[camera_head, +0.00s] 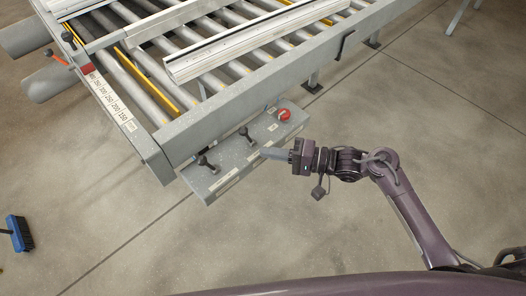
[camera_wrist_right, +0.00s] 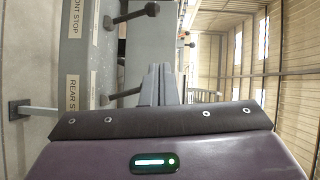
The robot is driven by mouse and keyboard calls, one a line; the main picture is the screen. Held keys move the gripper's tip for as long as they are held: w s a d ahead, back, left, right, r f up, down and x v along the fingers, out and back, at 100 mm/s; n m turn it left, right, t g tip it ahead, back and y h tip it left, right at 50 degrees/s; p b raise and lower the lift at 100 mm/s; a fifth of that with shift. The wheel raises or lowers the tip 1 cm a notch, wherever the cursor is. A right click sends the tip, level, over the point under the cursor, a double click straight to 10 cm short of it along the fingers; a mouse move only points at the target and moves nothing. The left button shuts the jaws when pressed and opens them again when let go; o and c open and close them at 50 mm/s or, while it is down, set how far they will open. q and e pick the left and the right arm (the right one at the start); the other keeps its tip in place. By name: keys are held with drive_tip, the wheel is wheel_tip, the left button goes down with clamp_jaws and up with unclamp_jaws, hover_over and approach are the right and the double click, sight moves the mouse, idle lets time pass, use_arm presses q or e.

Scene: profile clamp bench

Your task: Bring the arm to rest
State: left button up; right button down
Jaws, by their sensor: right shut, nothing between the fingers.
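My right arm (camera_head: 415,215) comes in from the lower right in the head view and reaches left toward the front of the bench. Its gripper (camera_head: 266,153) is shut and empty, its fingertips near the grey control box (camera_head: 228,168). I cannot tell whether they touch the box. In the right wrist view the two grey fingers (camera_wrist_right: 160,84) lie together, with nothing between them. The box carries two black-knobbed levers, one of them the right lever (camera_head: 244,132), and a red knob (camera_head: 284,114). My left gripper is not in view.
The roller bench (camera_head: 240,105) with pale metal profiles (camera_head: 240,42) fills the top. In the wrist view, a REAR STOP label (camera_wrist_right: 72,94) and two levers, including the nearer lever (camera_wrist_right: 124,95), show left of the fingers. A blue brush (camera_head: 20,234) lies left. The floor below the box is clear.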

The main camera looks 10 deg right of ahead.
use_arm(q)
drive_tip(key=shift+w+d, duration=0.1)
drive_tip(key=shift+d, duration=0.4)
use_arm(e)
drive_tip(key=shift+a+r, duration=0.1)
drive_tip(key=shift+a, duration=0.05)
